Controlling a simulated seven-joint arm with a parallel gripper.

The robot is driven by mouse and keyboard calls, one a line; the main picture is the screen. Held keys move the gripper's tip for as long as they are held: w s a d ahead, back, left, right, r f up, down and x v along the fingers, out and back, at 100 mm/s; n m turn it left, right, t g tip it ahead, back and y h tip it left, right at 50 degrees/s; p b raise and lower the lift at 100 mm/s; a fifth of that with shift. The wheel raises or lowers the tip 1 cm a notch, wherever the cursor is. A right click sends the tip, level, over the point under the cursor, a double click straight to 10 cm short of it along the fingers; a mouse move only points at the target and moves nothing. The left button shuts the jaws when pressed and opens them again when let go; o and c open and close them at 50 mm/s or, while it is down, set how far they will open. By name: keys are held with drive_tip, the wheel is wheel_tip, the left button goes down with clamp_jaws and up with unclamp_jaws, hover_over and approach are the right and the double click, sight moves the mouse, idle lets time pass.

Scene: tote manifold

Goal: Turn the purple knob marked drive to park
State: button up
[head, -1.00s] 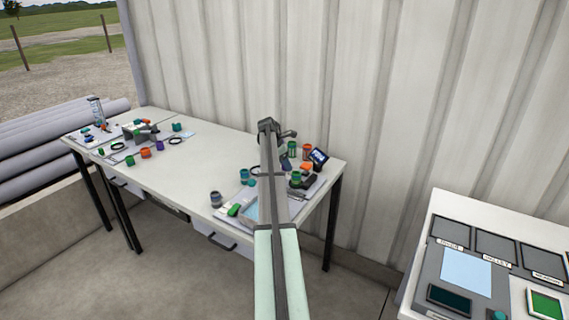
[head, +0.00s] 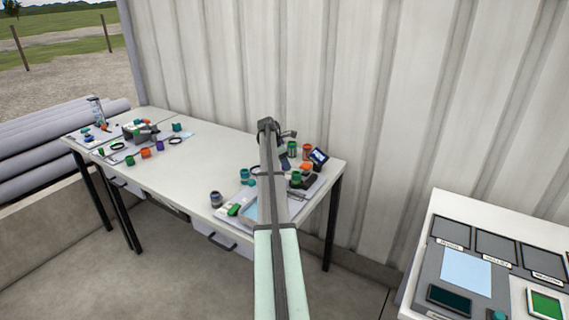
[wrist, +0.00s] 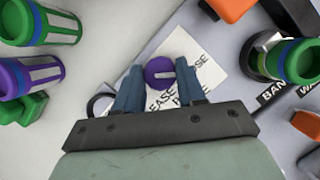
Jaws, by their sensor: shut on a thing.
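The purple knob (wrist: 160,66) shows in the wrist view between the tips of my gripper's two blue-grey fingers. No drive or park marking can be read.
Orange parts (wrist: 232,8) lie nearby. In the head view, a small screen (head: 319,156) stands at the table's (head: 222,145) right end.

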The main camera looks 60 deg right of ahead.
drive_tip(key=m, duration=0.2)
drive_tip(key=m+g+y, duration=0.1)
drive_tip(key=m, duration=0.1)
drive_tip(key=shift+w+d+m, duration=0.15)
drive_tip(key=shift+d+m, duration=0.05)
drive_tip(key=shift+m, duration=0.1)
drive_tip(key=shift+m+g+y, duration=0.3)
drive_tip(key=shift+m+y, duration=0.7)
drive_tip(key=shift+m, duration=1.2)
drive_tip(key=o, duration=1)
drive_tip(key=shift+o, duration=0.2)
drive_tip(key=v, duration=1.3)
drive_tip(key=shift+w+r, duration=0.15)
drive_tip(key=shift+r, duration=0.25)
drive_tip(key=shift+d, duration=0.1)
